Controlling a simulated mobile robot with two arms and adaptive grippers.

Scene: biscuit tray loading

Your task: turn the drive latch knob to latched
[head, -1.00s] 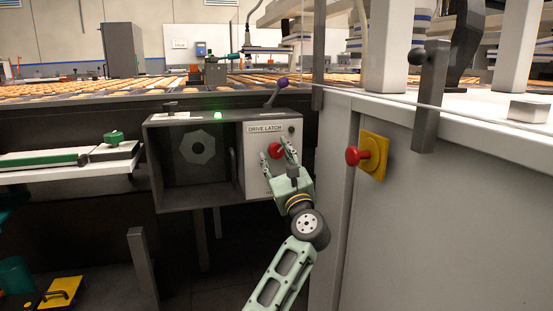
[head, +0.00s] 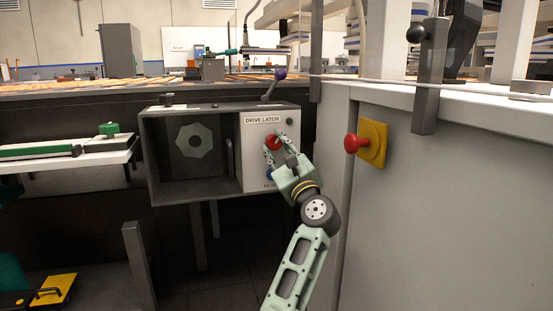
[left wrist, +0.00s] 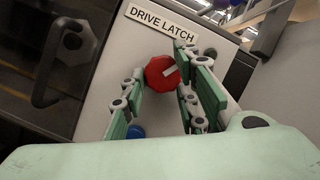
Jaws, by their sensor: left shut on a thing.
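The red drive latch knob (head: 273,142) is on the pale panel (head: 250,160) under the "DRIVE LATCH" label (head: 262,120). In the left wrist view the round knob (left wrist: 160,75) has a pale pointer mark slanting toward the upper right. My left gripper (head: 273,147) reaches up to the panel from below right. Its green fingers (left wrist: 162,88) stand on either side of the knob, shut on it. The fingers hide part of the knob's right edge. My right gripper is not in view.
A blue button (left wrist: 135,131) sits below the knob, and a dark round button (head: 289,121) at its upper right. A purple-tipped lever (head: 280,75) rises above the box. A red mushroom button (head: 352,143) on a yellow plate sticks out from the cabinet at right.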

